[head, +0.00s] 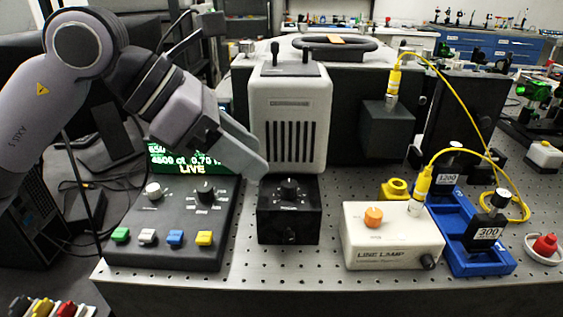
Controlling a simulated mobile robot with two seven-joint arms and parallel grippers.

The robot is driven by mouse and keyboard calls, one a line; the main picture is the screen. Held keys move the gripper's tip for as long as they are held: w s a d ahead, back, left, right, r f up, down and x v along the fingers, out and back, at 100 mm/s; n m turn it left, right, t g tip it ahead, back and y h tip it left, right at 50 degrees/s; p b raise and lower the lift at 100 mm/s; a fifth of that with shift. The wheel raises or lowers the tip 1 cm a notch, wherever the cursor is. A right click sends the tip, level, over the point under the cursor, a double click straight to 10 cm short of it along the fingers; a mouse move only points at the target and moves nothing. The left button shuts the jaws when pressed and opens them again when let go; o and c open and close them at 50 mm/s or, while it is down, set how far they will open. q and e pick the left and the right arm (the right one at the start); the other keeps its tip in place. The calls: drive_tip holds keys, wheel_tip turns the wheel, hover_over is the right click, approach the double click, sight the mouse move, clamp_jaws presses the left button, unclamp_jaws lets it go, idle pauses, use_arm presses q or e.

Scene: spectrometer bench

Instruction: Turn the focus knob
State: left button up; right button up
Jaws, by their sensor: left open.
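A black box (276,222) stands at the middle of the bench with a black pointer knob (290,188) on top. A scale of marks surrounds the knob; its small label is too small to read, so I cannot tell for sure that it is the focus knob. A smaller dark knob (291,236) is on the box's front face. My left gripper (255,170) comes in from the upper left. It is open, up and to the left of the black knob, and appears apart from it. Its far finger is largely hidden. My right gripper is not in view.
A control panel (167,255) with a white knob (153,190), another black knob (205,190) and coloured buttons stands left. A white lamp box (392,243) with an orange knob (373,216) stands right, beside a blue tray (481,268). A grey-white housing (290,95) rises behind.

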sight(288, 183)
use_arm(q)
drive_tip(key=x, duration=0.6)
drive_tip(key=shift+s+d+f, duration=0.15)
drive_tip(key=shift+d+f, duration=0.1)
drive_tip(key=shift+d, duration=0.1)
clamp_jaws()
